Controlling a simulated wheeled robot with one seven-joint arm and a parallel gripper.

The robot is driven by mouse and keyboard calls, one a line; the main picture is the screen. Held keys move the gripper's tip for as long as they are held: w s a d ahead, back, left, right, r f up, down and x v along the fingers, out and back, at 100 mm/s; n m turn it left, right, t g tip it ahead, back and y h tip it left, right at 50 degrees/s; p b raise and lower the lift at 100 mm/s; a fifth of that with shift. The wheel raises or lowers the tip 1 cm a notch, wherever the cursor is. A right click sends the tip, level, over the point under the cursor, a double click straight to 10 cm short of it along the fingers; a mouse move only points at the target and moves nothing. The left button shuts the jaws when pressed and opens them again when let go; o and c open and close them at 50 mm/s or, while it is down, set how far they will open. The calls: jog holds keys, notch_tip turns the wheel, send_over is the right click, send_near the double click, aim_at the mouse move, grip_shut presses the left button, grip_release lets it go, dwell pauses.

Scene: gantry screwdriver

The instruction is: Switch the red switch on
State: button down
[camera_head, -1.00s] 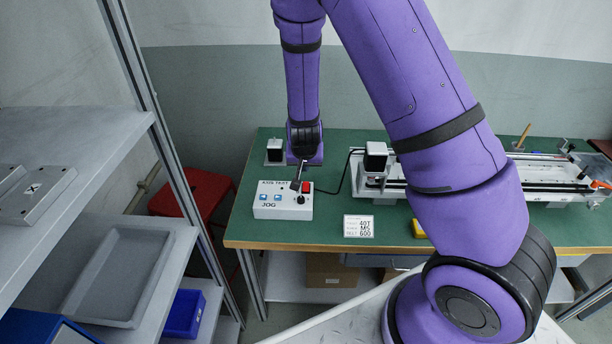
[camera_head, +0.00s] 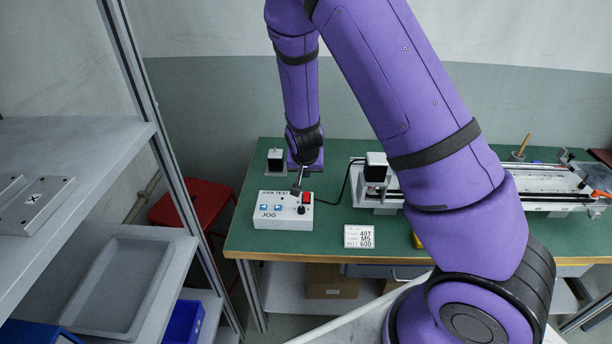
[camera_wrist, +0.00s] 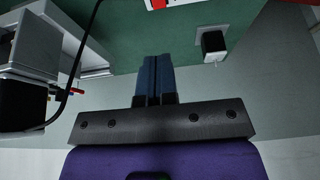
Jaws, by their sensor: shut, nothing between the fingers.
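Whether the switch is on or off is not clear.
A black knob (camera_head: 301,210) is just below the switch on the box. A linear gantry (camera_head: 374,178) stands to the right, with a black cable towards the box. A white label card (camera_head: 359,237) lies at the front edge. Grey shelves (camera_head: 70,150) stand at left.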

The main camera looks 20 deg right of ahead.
aim_at(307, 197)
jog(key=x, duration=1.2)
jog(key=shift+s+f, duration=0.1)
jog(key=shift+f, duration=0.15)
jog(key=shift+w+d+f, duration=0.1)
jog(key=shift+w+f, duration=0.1)
jog(key=shift+f, duration=0.1)
jog(key=shift+s, duration=0.2)
jog(key=shift+s+a+f, duration=0.1)
jog(key=shift+s+a, duration=0.35)
jog(key=shift+s, duration=0.3)
jog(key=v, duration=1.1)
jog(key=shift+w, duration=0.25)
